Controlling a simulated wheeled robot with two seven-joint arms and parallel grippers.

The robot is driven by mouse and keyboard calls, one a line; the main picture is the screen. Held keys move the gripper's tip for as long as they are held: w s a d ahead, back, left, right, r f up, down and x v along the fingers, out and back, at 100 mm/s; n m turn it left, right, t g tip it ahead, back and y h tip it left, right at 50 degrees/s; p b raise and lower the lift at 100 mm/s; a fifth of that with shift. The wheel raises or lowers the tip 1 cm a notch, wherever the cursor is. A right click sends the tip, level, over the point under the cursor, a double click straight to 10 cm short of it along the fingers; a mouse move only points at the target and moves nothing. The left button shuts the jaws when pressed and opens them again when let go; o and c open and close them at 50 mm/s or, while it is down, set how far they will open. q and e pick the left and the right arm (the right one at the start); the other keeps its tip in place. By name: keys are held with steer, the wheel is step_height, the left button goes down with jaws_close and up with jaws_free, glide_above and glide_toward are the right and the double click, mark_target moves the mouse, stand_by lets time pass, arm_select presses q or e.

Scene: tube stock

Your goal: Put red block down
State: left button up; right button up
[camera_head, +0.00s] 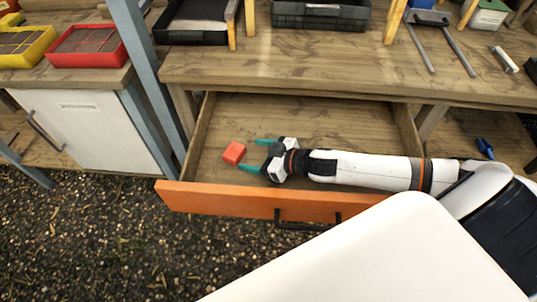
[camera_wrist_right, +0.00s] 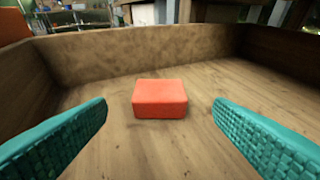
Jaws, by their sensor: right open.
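A small red block (camera_head: 234,152) lies on the floor of the open drawer (camera_head: 320,130), toward its left side. In the right wrist view the red block (camera_wrist_right: 160,99) rests flat on the wooden drawer bottom, centred between the fingers and a little beyond them. My right gripper (camera_head: 253,155) reaches into the drawer from the right, with its teal fingers pointing at the block. In the right wrist view the gripper (camera_wrist_right: 160,130) is spread wide and empty, and neither finger touches the block. My left gripper does not show.
The orange drawer front (camera_head: 260,200) with a dark handle stands pulled out below the workbench (camera_head: 300,70). Trays and tools stand on the bench. A white cabinet (camera_head: 85,130) is at the left, with red (camera_head: 88,46) and yellow boxes above. The rest of the drawer is clear.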

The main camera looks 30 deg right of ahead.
steer(key=shift+v, duration=2.3)
